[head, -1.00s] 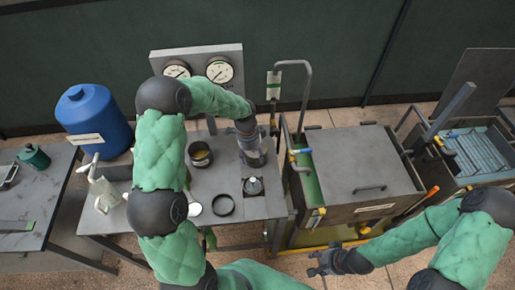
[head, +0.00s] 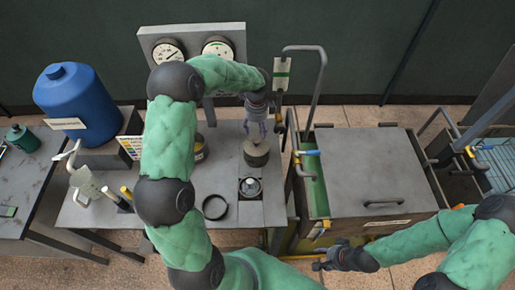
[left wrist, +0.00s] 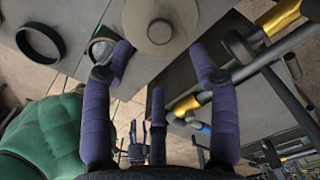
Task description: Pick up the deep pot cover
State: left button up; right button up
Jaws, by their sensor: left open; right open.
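A dark round pot (head: 256,157) with a pale round top, which looks like the deep pot cover (head: 257,146), stands on the grey bench. In the left wrist view this cover (left wrist: 160,22) is a pale disc with a round knob, cut by the top edge. My left gripper (head: 262,127) is above it, and its purple fingers (left wrist: 162,62) are spread, empty and apart from the cover. My right gripper (head: 326,262) is low in front of the tank, far from the pot, and appears empty.
A black ring (head: 215,207) and a small silver-topped item (head: 250,187) lie on the bench in front of the pot. A second dark pot (head: 200,150) is partly behind my left arm. A lidded tank (head: 368,165) with pipes stands close on the right.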

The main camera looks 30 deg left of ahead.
aim_at(257, 140)
pick_arm(q)
notch_tip(257, 140, down, 4)
jog(key=shift+w+r, duration=0.15)
jog(key=shift+a+f, duration=0.15)
jog(key=shift+f, duration=2.4)
grip_shut()
